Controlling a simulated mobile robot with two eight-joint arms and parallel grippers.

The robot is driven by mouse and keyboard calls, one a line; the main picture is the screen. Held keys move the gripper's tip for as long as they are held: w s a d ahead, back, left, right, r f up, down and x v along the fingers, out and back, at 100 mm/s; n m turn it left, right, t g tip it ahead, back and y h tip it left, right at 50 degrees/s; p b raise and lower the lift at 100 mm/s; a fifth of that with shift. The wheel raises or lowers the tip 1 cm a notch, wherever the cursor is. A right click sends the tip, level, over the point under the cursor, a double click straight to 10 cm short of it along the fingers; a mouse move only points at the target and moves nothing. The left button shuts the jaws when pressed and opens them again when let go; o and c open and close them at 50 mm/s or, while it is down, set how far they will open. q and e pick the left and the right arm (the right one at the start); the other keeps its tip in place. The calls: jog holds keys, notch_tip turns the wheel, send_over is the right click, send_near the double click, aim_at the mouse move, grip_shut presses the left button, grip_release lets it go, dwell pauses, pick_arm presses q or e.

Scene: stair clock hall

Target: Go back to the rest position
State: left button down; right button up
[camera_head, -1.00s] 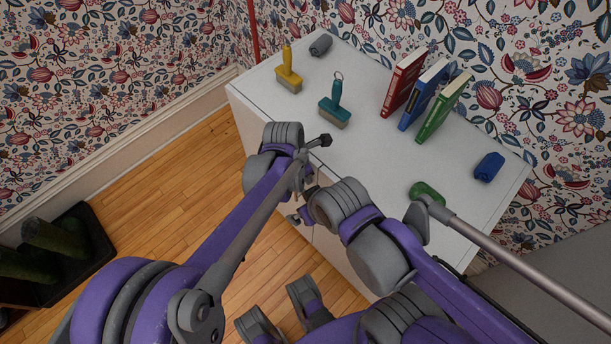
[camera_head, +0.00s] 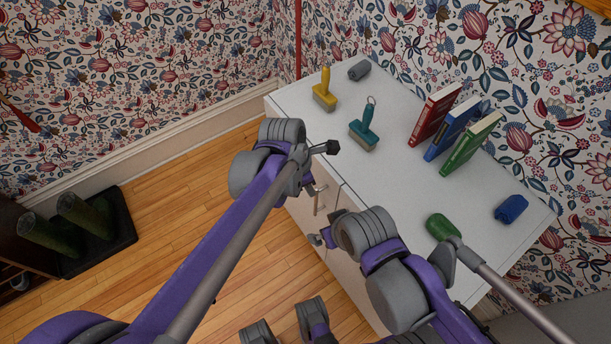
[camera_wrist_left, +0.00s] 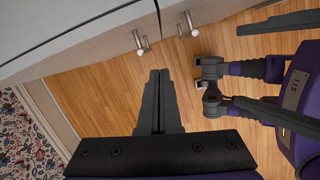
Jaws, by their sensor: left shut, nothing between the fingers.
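My left arm (camera_head: 215,240) reaches in from the lower left, its bent elbow in front of the white cabinet (camera_head: 310,100). My left gripper shows only as a small grey piece (camera_head: 320,239) in front of the cabinet, mostly covered by my arms. In the left wrist view this gripper (camera_wrist_left: 158,75) is shut and empty, its dark fingers together over the wooden floor, near the cabinet's door handles (camera_wrist_left: 140,45). My right arm (camera_head: 405,285) is folded at lower right, overlapping the cabinet. I cannot make out the right gripper.
On the cabinet stand a yellow brush (camera_head: 324,95), a teal brush (camera_head: 365,130), red (camera_head: 435,115), blue (camera_head: 447,135) and green (camera_head: 470,145) books, and grey (camera_head: 359,70), green (camera_head: 440,226) and blue (camera_head: 511,209) rolls. A black tray (camera_head: 120,220) is at left. Floor (camera_head: 190,210) between is clear.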

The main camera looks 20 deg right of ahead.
pick_arm(q)
jog(key=shift+w+r, duration=0.1)
jog(key=s+a+r+m+t+y+p, duration=0.1)
jog(key=a+m, duration=0.4)
jog(key=a, duration=0.6)
jog(key=s+a+r+m+t+y+p, duration=0.1)
jog(key=s+a+r+m+p, duration=0.4)
jog(key=a, duration=0.7)
jog(key=s+a+r+m+t+p, duration=0.3)
jog(key=a+m, duration=0.4)
jog(key=a, duration=0.5)
jog(key=shift+s+a+r+t+y, duration=0.15)
jog(key=shift+s+r+t+y, duration=0.15)
jog(key=shift+s+y, duration=0.1)
